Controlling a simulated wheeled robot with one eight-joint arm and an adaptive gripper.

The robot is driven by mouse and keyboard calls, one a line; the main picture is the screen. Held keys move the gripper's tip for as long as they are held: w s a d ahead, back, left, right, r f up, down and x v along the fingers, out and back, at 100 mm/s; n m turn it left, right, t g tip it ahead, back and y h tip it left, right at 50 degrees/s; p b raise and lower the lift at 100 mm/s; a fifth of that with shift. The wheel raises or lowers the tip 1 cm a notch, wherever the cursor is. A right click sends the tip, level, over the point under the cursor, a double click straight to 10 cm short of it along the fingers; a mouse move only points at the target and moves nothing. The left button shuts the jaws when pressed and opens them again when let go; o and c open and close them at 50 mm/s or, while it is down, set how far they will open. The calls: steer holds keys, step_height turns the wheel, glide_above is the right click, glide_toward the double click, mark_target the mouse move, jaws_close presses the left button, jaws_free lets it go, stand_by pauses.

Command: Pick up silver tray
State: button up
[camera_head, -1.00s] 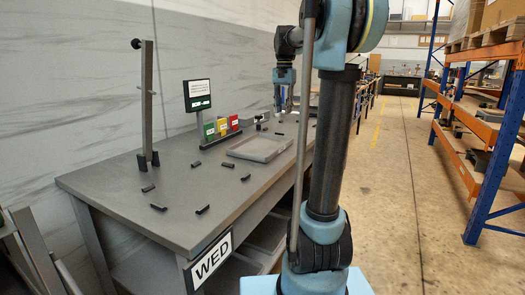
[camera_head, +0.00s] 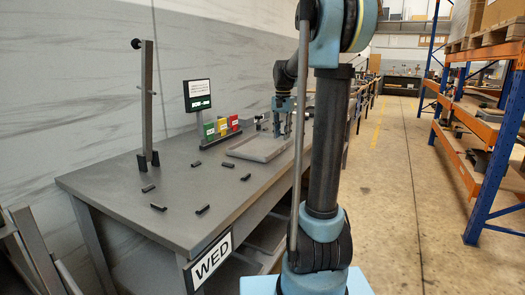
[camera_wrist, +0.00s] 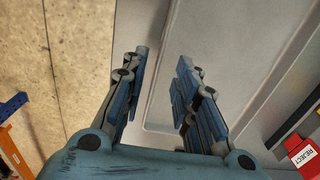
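The silver-grey tray (camera_head: 256,149) lies flat on the grey workbench, near its right-hand edge. It looks empty. In the wrist view its pale floor (camera_wrist: 225,35) fills the upper middle, with a raised rim running down the picture. My gripper (camera_head: 283,133) points down over the tray's far right side. In the wrist view the two blue-grey fingers (camera_wrist: 163,58) are spread apart, with the tray's rim line showing between them. Nothing is held. I cannot tell how far the fingertips are above the rim.
The workbench (camera_head: 120,190) has several small black blocks on its left part. A grey post (camera_head: 148,100) stands at the left. Orange-blue shelving (camera_head: 490,150) stands across the aisle.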

steer(key=shift+s+f, duration=0.1)
steer(key=shift+f, duration=2.7)
jaws_close()
